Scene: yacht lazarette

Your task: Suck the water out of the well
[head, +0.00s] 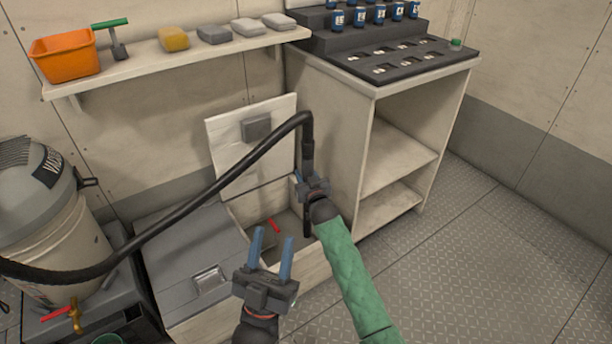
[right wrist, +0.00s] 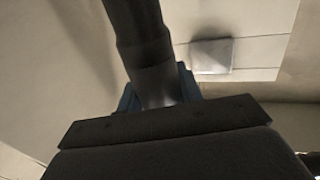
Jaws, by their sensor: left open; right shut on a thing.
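The well (head: 262,216) is an open bin in the low bench, with its pale lid (head: 232,140) raised against the wall. A red-handled item (head: 273,225) shows inside it; I cannot make out water. My right gripper (head: 311,183) is shut on the black vacuum wand (head: 307,152), which stands nearly upright with its lower end down in the well. The wand also shows in the right wrist view (right wrist: 146,50). The black hose (head: 205,198) arches from the wand to the grey and cream vacuum (head: 45,215) at left. My left gripper (head: 272,250) is open and empty in front of the well.
A closed grey lid (head: 190,250) with a latch lies left of the well. A cabinet (head: 380,150) stands close on the right. A shelf (head: 185,52) above holds an orange bin (head: 65,55) and several blocks. The floor (head: 480,230) at right is clear.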

